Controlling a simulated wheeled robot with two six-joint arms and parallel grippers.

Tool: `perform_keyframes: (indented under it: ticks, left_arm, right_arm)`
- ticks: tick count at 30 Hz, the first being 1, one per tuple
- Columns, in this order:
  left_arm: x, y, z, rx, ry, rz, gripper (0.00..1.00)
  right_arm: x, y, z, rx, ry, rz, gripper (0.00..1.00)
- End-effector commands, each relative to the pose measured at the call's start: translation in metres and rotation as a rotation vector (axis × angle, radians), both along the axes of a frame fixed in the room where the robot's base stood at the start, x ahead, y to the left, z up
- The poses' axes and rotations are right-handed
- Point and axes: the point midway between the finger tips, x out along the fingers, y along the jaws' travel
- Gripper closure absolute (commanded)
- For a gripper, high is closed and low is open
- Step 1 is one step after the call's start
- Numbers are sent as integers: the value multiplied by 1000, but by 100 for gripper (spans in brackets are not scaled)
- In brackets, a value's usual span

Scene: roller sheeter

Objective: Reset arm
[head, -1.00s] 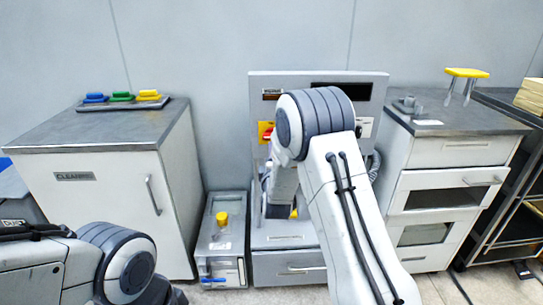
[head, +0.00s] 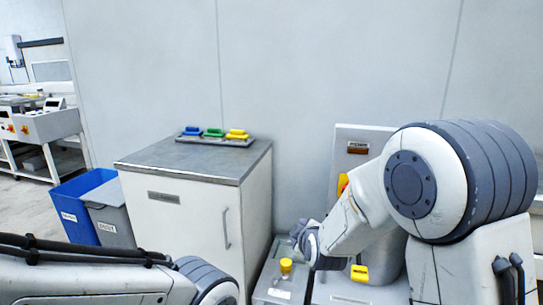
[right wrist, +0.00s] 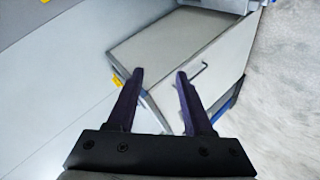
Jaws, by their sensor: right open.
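My right arm fills the right of the head view, bent in front of the grey machine (head: 360,150). Its fingertips are hidden there. In the right wrist view my right gripper (right wrist: 158,78) is open, with nothing between its two dark fingers. Past the fingers is a pale cabinet-like box with a handle (right wrist: 205,68), seen tilted; I cannot tell which unit it is. My left arm lies along the bottom left of the head view; its gripper is out of frame.
A white cabinet (head: 185,215) carries a tray (head: 215,141) with blue, green and yellow items. A blue bin (head: 85,205) and a grey bin (head: 112,215) stand left of it. A low grey unit with a yellow knob (head: 286,266) stands beside the machine. Floor is open at far left.

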Motion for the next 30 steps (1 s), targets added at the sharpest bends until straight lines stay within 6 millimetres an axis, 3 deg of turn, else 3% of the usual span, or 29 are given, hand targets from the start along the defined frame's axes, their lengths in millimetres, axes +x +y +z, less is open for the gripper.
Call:
perform_keyframes:
  ticks: [1,3,7,12,18,20,21,30]
  left_arm:
    - [0,0,0,0,0,0,100]
    - [0,0,0,0,0,0,100]
    - [0,0,0,0,0,0,100]
    - [0,0,0,0,0,0,100]
    - [0,0,0,0,0,0,100]
    - [0,0,0,0,0,0,100]
    - [0,0,15,1,1,0,100]
    - [0,0,90,0,0,0,100]
  right_arm:
    - [-28,26,2,78,93,25,49]
    - [-72,52,-2,170,248,30,49]
    - [-161,78,-9,274,534,-12,49]
    - [-262,77,-12,294,819,-129,49]
    - [-350,50,-10,235,1030,-297,49]
    - [-373,39,-9,209,1075,-351,49]
    - [-376,37,7,203,1084,-366,49]
    - [-373,38,80,207,1082,-366,49]
